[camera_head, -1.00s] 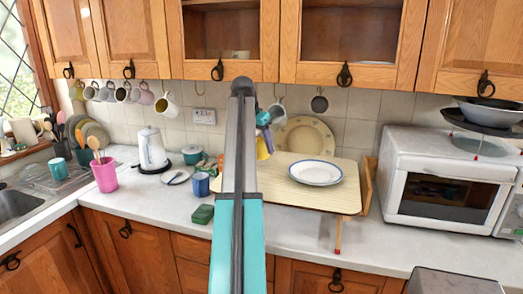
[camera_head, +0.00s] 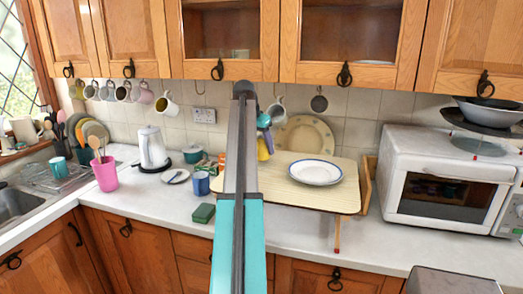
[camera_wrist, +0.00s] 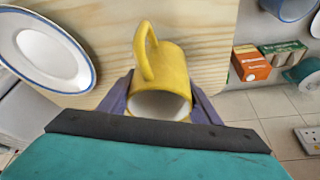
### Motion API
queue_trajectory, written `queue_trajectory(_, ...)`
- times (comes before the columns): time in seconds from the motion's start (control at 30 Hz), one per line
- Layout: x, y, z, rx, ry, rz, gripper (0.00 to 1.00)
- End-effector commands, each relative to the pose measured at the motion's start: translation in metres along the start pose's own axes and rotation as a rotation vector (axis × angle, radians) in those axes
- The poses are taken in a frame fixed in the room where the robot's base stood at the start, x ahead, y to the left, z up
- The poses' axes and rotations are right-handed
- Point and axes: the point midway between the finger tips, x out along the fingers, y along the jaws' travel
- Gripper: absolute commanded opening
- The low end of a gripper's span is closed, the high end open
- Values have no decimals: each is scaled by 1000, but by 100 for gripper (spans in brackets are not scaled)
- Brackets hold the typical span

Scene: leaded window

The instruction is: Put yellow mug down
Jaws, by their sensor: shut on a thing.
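The yellow mug (camera_wrist: 168,72) is between the two fingers of my gripper (camera_wrist: 160,100) in the wrist view. Its handle points away from my gripper, and its white inside faces the wrist. My gripper is shut on the mug. In the head view a small part of the yellow mug (camera_head: 263,152) shows just right of my arm, over the small wooden table (camera_head: 270,170) on the counter. My arm hides much of this area. Whether the mug touches the tabletop (camera_wrist: 215,35) I cannot tell.
A white plate with a blue rim (camera_head: 315,172) lies on the small table to the right of the mug. A blue mug (camera_head: 200,184) and a green box (camera_head: 203,213) stand left of the table. An orange box (camera_wrist: 250,66) is beside it. A microwave (camera_head: 445,185) stands further right.

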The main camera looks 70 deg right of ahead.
Motion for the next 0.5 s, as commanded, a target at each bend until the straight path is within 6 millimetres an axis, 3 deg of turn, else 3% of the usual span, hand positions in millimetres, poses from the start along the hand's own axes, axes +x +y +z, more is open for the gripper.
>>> queue_trajectory(0.23,16,0,8,0,1,0,27)
queue_trajectory(0.5,19,0,8,0,1,-1,27)
